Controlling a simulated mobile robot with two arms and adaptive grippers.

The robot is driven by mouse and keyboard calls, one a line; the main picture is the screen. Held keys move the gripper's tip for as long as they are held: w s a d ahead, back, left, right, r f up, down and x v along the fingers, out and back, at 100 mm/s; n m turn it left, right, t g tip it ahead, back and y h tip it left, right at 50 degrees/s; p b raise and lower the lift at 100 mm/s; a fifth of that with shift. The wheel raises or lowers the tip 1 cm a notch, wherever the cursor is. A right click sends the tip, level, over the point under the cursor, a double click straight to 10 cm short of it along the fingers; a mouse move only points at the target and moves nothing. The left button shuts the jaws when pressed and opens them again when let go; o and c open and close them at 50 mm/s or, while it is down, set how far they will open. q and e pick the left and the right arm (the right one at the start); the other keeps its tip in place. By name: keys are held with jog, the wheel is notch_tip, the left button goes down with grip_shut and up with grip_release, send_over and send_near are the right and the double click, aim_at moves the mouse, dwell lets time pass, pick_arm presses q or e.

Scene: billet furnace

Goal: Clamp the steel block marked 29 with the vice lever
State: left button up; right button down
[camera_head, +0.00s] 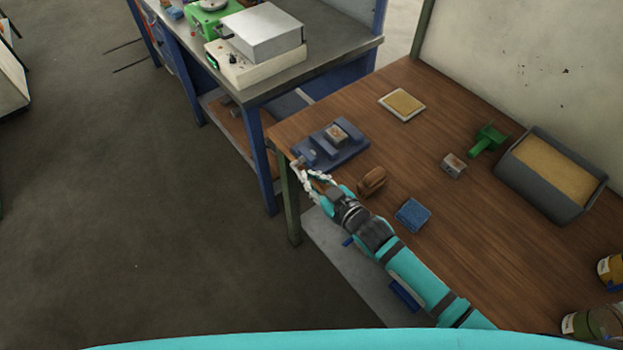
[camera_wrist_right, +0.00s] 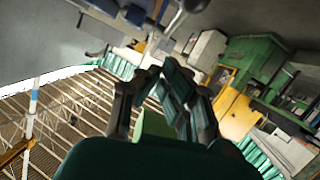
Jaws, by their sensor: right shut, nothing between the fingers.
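A dark blue vice (camera_head: 350,149) stands on the near-left corner of the wooden table. A small steel block (camera_head: 336,131) with a light brownish top sits between its jaws; its marking is too small to read. A second steel block (camera_head: 453,166) lies apart, further right on the table. My right gripper (camera_head: 298,169) is at the vice's left end, by the table edge, with its fingers shut and nothing between them. The fingers also show in the right wrist view (camera_wrist_right: 160,75). A grey rod with a rounded end (camera_wrist_right: 180,18), perhaps the vice lever, shows beyond them. I cannot tell contact.
A brown brush-like object (camera_head: 372,181) and a blue sponge-like block (camera_head: 413,214) lie close beside my right arm. A framed tan pad (camera_head: 402,104), a green tool (camera_head: 488,139), a grey bin (camera_head: 540,196) and cans (camera_head: 598,324) stand further off. A blue-legged bench (camera_head: 330,57) is behind.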

pick_arm(q)
notch_tip(320, 180, down, 3)
jog(key=b, duration=0.3)
jog(key=shift+s+a, duration=0.1)
pick_arm(e)
jog(key=f+v, duration=0.2)
jog(key=v, duration=0.7)
jog(key=shift+s+d+f, duration=0.3)
jog(key=shift+s+d, duration=0.05)
jog(key=shift+s, duration=0.15)
pick_arm(q)
jog(key=shift+f, duration=0.1)
pick_arm(e)
jog(key=shift+w+d, duration=0.1)
jog(key=shift+w, duration=0.05)
